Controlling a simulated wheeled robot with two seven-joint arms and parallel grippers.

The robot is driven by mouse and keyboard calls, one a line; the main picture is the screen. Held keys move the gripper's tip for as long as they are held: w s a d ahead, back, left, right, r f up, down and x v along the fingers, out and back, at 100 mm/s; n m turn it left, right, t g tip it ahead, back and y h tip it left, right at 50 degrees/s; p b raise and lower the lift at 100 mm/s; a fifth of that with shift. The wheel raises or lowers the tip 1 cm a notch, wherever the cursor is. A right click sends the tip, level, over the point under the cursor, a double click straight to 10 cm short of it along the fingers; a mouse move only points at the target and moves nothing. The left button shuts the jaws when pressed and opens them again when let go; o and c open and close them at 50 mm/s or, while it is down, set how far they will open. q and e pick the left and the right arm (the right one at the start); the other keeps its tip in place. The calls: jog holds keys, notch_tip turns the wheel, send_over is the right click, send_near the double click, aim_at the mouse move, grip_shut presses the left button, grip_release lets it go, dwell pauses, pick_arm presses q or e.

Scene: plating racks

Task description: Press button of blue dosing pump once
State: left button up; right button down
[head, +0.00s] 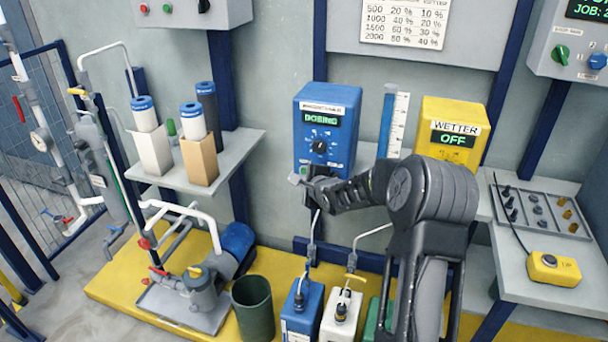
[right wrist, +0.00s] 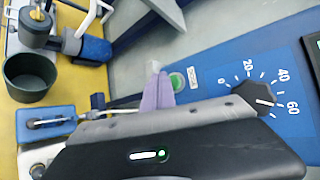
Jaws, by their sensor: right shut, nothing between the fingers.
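The blue dosing pump (head: 312,107) hangs on the wall in the head view, its display reading DOSING in green above a black dial. In the right wrist view, its blue face (right wrist: 225,72) shows the black dial (right wrist: 253,98) and a small green button (right wrist: 177,81) in a pale ring. My right gripper (head: 301,180) is shut and empty at the pump's lower left front. In the right wrist view, its tip (right wrist: 157,92) is right beside the green button; I cannot tell whether they touch. The button is hidden in the head view. My left gripper is not in view.
A yellow WETTER box (head: 450,112) reading OFF hangs to the right. A shelf (head: 235,150) with filter cartridges is at left. Blue and white canisters (head: 302,318) with hoses stand below the pump. A bench (head: 560,285) with a yellow pushbutton box (head: 553,268) is at right.

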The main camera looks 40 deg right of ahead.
jog(key=shift+a, duration=0.1)
jog(key=s+a+b, duration=0.1)
jog(key=a, duration=0.1)
jog(key=s+a+b, duration=0.1)
jog(key=s+a, duration=0.1)
dwell(0.6)
jog(key=shift+w, duration=0.1)
dwell(0.6)
